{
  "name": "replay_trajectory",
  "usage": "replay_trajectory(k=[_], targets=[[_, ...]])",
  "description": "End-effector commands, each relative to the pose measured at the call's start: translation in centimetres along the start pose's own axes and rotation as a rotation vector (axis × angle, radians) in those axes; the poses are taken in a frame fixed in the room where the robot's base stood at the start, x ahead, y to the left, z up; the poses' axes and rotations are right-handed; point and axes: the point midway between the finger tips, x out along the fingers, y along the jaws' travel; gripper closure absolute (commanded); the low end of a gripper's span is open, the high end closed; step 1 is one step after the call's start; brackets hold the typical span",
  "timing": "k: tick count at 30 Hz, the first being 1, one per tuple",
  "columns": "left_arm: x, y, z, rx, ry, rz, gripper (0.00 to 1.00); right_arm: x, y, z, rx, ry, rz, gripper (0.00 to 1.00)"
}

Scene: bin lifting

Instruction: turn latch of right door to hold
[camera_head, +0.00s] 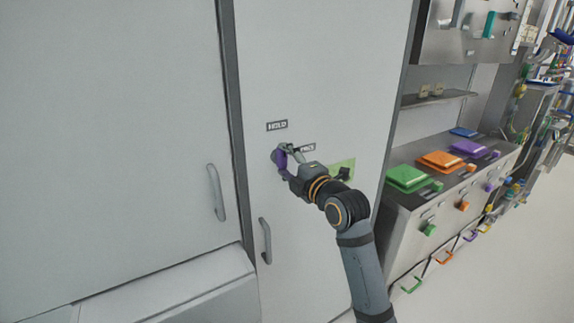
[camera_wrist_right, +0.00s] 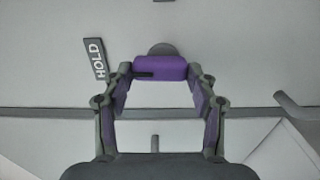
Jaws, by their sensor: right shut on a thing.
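The right door (camera_head: 320,60) is a flat pale grey panel and looks closed. Its latch (camera_wrist_right: 160,67) is a purple bar on a grey round base, between the fingertips of my right gripper (camera_wrist_right: 160,76) in the right wrist view. In the head view my right gripper (camera_head: 284,156) is at the door, shut on the latch, and mostly covers it. A dark HOLD label (camera_head: 277,126) is just above; it also shows left of the latch in the right wrist view (camera_wrist_right: 95,59). A second label (camera_head: 306,148) beside the gripper is not clearly readable. My left gripper is not in view.
The right door has a vertical handle (camera_head: 265,241) below the latch. The left door (camera_head: 100,100) has its own handle (camera_head: 216,192). A metal bench (camera_head: 408,222) with green, orange and purple pads stands to the right. The floor at the lower right is clear.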

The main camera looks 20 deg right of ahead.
Motion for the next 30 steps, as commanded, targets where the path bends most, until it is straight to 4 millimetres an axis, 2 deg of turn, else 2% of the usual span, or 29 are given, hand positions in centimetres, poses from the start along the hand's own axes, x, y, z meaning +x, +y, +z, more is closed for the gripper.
replay_trajectory(k=[19,20,21,24,30], targets=[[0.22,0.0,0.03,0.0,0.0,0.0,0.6,0.01,-0.14,-0.01,-0.044,0.0,-0.003,0.73],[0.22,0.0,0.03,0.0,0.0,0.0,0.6,0.01,-0.14,-0.01,-0.044,0.0,-0.003,0.38],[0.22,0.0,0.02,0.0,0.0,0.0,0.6,0.01,-0.14,-0.01,-0.044,0.0,-0.003,0.32],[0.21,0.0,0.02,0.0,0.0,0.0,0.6,0.01,-0.11,-0.01,-0.043,0.0,-0.003,0.19],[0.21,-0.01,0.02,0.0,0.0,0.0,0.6,0.01,-0.07,-0.01,-0.043,0.0,-0.002,0.19]])
